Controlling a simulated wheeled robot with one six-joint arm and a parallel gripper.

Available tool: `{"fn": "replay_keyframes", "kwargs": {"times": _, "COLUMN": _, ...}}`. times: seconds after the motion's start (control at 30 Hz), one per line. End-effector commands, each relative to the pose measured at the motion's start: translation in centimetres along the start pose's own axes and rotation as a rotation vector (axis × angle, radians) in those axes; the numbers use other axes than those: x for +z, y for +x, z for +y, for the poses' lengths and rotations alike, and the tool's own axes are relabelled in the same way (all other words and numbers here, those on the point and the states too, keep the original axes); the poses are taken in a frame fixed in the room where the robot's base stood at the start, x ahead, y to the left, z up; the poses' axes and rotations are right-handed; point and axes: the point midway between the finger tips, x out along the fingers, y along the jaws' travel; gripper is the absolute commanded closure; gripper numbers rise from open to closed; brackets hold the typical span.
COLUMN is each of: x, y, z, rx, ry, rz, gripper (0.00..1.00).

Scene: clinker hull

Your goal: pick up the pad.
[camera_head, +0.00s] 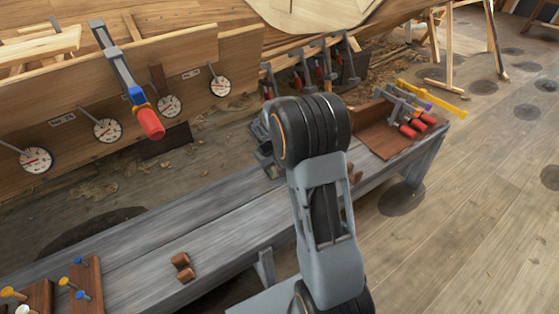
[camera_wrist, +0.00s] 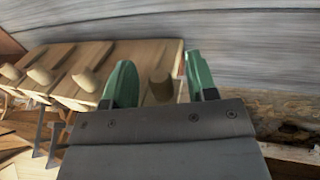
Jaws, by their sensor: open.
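A small brown saddle-shaped block (camera_head: 182,267), which may be the pad, lies on the grey bench (camera_head: 130,262) in the head view. A similar brown piece (camera_head: 355,174) shows partly behind my arm, so I cannot tell which is meant. In the wrist view my gripper (camera_wrist: 160,80) has its two green fingers apart. A tan rounded peg (camera_wrist: 161,86) appears between them, and I cannot tell its distance. Nothing is seen gripped. In the head view my arm hides the fingers.
A brown rack (camera_head: 385,137) with red-handled clamps stands at the bench's far end. Brown blocks (camera_head: 88,275) with yellow and blue pegs sit at the near left. A red-handled clamp (camera_head: 150,122) hangs on the plank behind. The bench's middle left is mostly clear.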

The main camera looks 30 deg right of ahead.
Motion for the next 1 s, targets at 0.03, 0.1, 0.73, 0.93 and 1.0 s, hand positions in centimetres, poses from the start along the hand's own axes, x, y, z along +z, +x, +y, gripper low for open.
{"fn": "replay_keyframes", "kwargs": {"times": 0.03, "x": -0.01, "y": -0.03, "z": 0.02, "rx": 0.000, "ry": 0.000, "rz": 0.000, "gripper": 0.48}}
{"fn": "replay_keyframes", "kwargs": {"times": 0.1, "x": -0.01, "y": -0.08, "z": 0.01, "rx": 0.000, "ry": 0.000, "rz": 0.000, "gripper": 0.48}}
{"fn": "replay_keyframes", "kwargs": {"times": 0.73, "x": -0.03, "y": -0.12, "z": 0.00, "rx": 0.000, "ry": -0.001, "rz": 0.001, "gripper": 1.00}}
{"fn": "replay_keyframes", "kwargs": {"times": 0.93, "x": -0.02, "y": -0.15, "z": 0.01, "rx": 0.000, "ry": -0.001, "rz": 0.001, "gripper": 1.00}}
{"fn": "replay_keyframes", "kwargs": {"times": 1.0, "x": 0.02, "y": -0.29, "z": 0.05, "rx": 0.000, "ry": -0.001, "rz": 0.001, "gripper": 1.00}}
